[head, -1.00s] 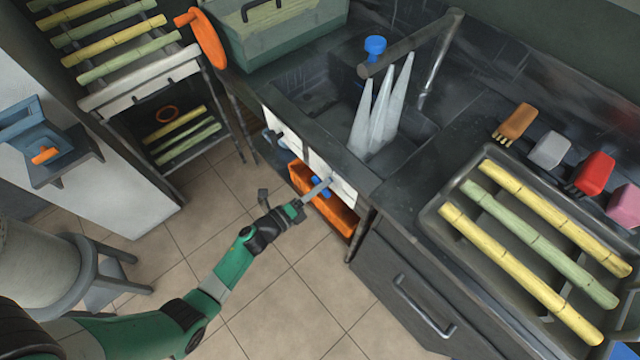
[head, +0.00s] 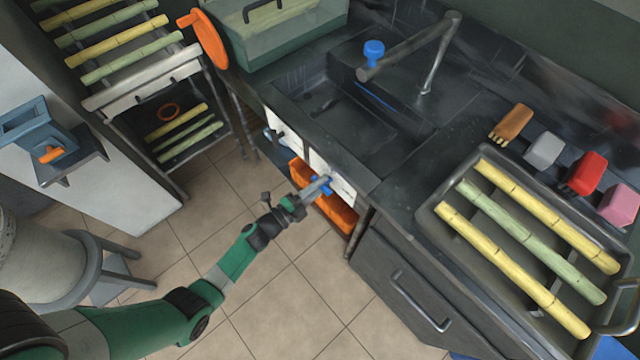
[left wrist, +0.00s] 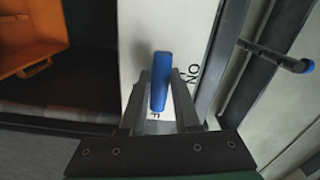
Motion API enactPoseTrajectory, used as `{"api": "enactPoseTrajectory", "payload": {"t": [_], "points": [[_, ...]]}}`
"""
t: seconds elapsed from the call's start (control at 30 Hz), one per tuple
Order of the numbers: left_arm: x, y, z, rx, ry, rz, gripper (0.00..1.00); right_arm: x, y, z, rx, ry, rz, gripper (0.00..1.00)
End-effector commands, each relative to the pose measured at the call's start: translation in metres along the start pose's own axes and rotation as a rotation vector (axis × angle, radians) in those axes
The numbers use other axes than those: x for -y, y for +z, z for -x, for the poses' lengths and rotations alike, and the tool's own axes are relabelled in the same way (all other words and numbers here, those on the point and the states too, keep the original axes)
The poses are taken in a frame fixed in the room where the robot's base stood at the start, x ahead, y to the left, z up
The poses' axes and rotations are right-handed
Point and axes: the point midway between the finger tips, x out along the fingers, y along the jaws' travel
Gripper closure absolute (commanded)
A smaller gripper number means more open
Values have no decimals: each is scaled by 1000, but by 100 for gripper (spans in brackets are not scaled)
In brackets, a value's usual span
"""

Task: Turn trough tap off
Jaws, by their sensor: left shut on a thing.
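The blue tap lever (left wrist: 160,82) stands on a white panel (left wrist: 195,30) with partly hidden black lettering in the left wrist view. My left gripper (left wrist: 160,98) is shut on it, one finger on each side. In the head view the blue lever (head: 323,184) shows at the tip of my left gripper (head: 318,187), at the front of the sink. The dark trough (head: 345,120) lies behind the panel. The grey spout pipe (head: 410,50) above it, with a blue knob (head: 373,50), pours no water. My right gripper is not in view.
An orange bin (head: 340,214) sits under the panel, close to my left gripper. A tray (head: 428,222) of cane sticks lies on the counter at right, with several coloured brushes behind it. A stool (head: 115,267) stands at left. The tiled floor in the middle is clear.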

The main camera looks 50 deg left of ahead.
Motion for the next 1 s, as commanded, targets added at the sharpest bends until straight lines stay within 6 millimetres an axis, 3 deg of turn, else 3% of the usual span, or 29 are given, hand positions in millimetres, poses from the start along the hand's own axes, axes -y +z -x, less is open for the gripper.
{"api": "enactPoseTrajectory", "payload": {"t": [0.37,0.4,0.53,0.83,1.0], "points": [[0,0,0,-1,-2,8,100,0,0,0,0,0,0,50],[0,0,0,-1,-2,8,63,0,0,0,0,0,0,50],[0,0,0,-1,-1,6,42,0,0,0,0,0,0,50],[0,0,2,0,0,4,42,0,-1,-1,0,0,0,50],[3,0,24,3,2,4,42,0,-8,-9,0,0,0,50]]}}
